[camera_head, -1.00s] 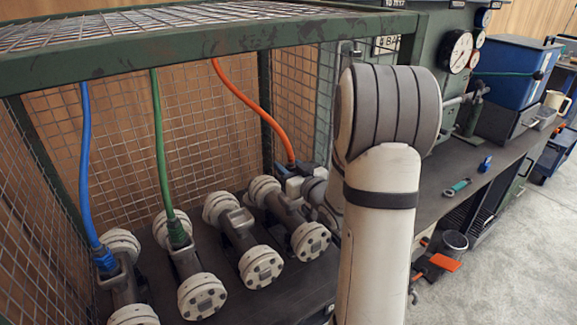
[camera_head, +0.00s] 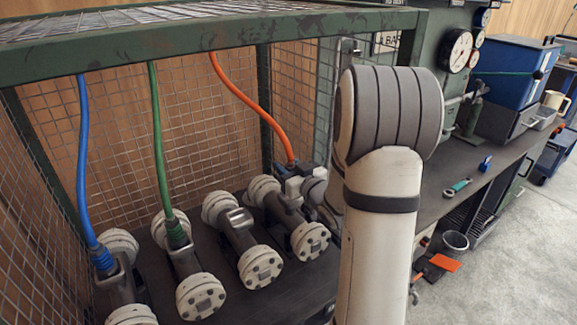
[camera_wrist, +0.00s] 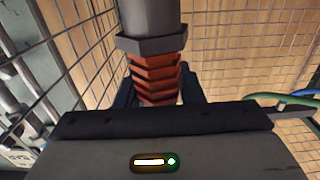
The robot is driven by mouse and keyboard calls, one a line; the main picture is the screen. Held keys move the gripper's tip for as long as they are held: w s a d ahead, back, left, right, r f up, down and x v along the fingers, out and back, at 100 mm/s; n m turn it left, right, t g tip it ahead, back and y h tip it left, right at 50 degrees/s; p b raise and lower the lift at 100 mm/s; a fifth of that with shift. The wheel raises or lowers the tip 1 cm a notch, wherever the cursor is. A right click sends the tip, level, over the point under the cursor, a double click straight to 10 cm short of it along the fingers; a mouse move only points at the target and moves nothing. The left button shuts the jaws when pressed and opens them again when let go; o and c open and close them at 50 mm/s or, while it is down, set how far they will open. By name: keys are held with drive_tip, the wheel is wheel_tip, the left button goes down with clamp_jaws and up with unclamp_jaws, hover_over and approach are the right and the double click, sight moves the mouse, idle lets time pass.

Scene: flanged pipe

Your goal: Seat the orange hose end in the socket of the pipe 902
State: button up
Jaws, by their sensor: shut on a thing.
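The orange hose (camera_head: 245,98) hangs from the cage top down to my gripper (camera_head: 294,172), at the back right of the pipe row. In the wrist view, my gripper (camera_wrist: 160,92) is shut on the hose end (camera_wrist: 156,75), with an orange ribbed part, a grey hex collar and a grey cylinder. The rightmost flanged pipe (camera_head: 285,214) lies just below and in front of my gripper; its socket is not clear. The pipe to its left (camera_head: 240,240) has an empty raised socket (camera_head: 240,218). I can read no number 902 on any pipe. Whether the hose end touches a pipe is unclear.
The blue hose (camera_head: 84,165) and green hose (camera_head: 160,150) run into the two left pipes. Green cage posts and wire mesh (camera_head: 205,120) enclose the row, with a frame bar (camera_head: 150,48) across the top front. A bench (camera_head: 465,175) stands to the right.

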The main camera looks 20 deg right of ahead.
drive_tip(key=shift+f+b, duration=1.2)
drive_tip(key=shift+b, duration=0.15)
drive_tip(key=o, duration=1.3)
drive_tip(key=shift+c, duration=0.2)
drive_tip(key=s+d, duration=0.2)
drive_tip(key=s, duration=0.6)
wheel_tip(320, 180, up, 7)
drive_tip(key=s+a+m+g+h+p, duration=0.2)
drive_tip(key=a+g+h+p, duration=0.1)
drive_tip(key=g+h+p, duration=0.4)
drive_tip(key=s+a+r+g+y+p, duration=0.1)
drive_tip(key=s+a+r+g+p, duration=0.1)
drive_tip(key=s, duration=0.4)
drive_tip(key=s+a+r+g+y+p, duration=0.1)
drive_tip(key=s+a+r+g+p, duration=0.2)
drive_tip(key=s, duration=0.4)
drive_tip(key=s+a+r+g+y+p, duration=0.1)
drive_tip(key=s+a+r+g+p, duration=0.2)
drive_tip(key=s+a, duration=0.3)
drive_tip(key=shift+s+y+p, duration=0.25)
drive_tip(key=shift+y+p, duration=0.05)
drive_tip(key=shift+p, duration=0.2)
